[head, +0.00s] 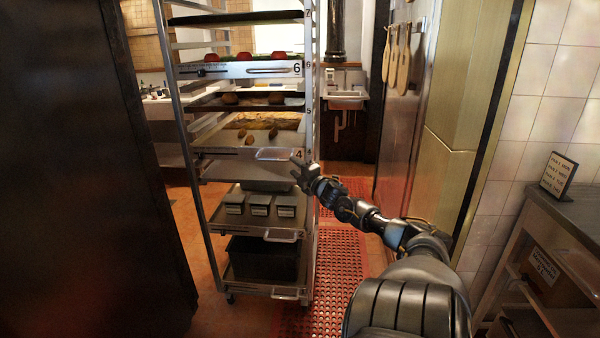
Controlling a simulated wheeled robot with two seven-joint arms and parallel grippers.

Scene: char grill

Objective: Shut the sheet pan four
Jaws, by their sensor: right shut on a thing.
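Sheet pan four (222,158) sits in the middle of the tall metal rack, with a "4" at the right end of its front. It is slid partly out toward me, and small brown food pieces (241,133) show on it. Its front handle (275,154) is on the right side. My right gripper (297,164) is at the right end of this handle and shut on it; the fingertips are small and hard to make out. My left gripper is not in view.
The rack (173,95) also holds pan six (235,70) with red items above, a dark pan five (225,104), and pan two (225,222) with metal containers below. A red perforated mat (340,255) lies right of the rack. A dark panel (80,170) stands close on the left.

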